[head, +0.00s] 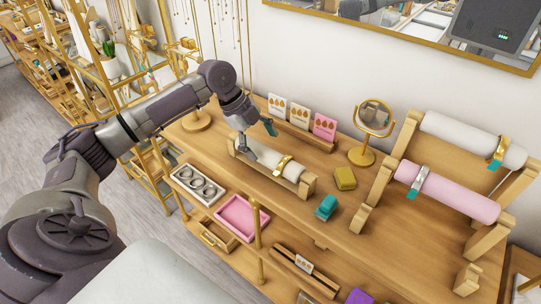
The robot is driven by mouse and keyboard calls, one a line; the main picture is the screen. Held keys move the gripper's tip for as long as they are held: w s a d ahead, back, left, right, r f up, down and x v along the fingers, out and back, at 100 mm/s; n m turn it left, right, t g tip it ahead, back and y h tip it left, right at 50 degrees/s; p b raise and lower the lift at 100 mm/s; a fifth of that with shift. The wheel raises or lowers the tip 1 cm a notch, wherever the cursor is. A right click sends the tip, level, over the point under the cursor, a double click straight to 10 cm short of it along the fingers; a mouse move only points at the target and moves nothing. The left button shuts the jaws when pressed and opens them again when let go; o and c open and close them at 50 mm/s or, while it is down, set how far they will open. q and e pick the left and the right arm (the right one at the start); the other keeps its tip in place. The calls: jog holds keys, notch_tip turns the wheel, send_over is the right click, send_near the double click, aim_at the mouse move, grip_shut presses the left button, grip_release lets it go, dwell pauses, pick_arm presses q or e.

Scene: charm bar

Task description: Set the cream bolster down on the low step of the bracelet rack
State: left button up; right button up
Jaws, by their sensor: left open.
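The cream bolster (268,163), a short roll with a gold bracelet around it, lies across a small wooden stand (307,186) on the upper wooden surface. My left gripper (258,141) is open at the bolster's left part, one finger on its near side and the other, teal-tipped, toward its far side. I cannot tell whether the fingers touch it. The bracelet rack (383,178) stands at the right, stepped. A white bolster (458,135) is on its high step and a pink bolster (447,190) on its middle step. The low step (362,217) is empty. My right gripper is not in view.
A yellow block (345,178) and a teal box (326,207) lie between the stand and the rack. A round gold mirror (374,118) and earring cards (300,118) stand behind. A ring tray (198,184) and a pink tray (242,217) are in front.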

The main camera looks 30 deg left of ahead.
aim_at(264, 151)
pick_arm(q)
jog(key=p+x, duration=0.1)
jog(key=x, duration=0.1)
jog(key=p+x, duration=0.1)
jog(key=x, duration=0.1)
jog(key=shift+s+d+f, duration=0.1)
jog(key=shift+s+d, duration=0.1)
jog(key=shift+s, duration=0.2)
jog(key=shift+w+d+f, duration=0.15)
jog(key=shift+d+f, duration=0.05)
jog(key=shift+f, duration=0.3)
jog(key=shift+a, duration=0.1)
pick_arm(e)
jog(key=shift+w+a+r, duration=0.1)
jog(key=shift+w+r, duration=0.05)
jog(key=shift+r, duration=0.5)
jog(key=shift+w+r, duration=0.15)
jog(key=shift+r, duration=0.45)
pick_arm(q)
jog(key=shift+f, duration=0.2)
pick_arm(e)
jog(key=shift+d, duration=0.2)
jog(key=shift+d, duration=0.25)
pick_arm(q)
jog(key=c, duration=1.4)
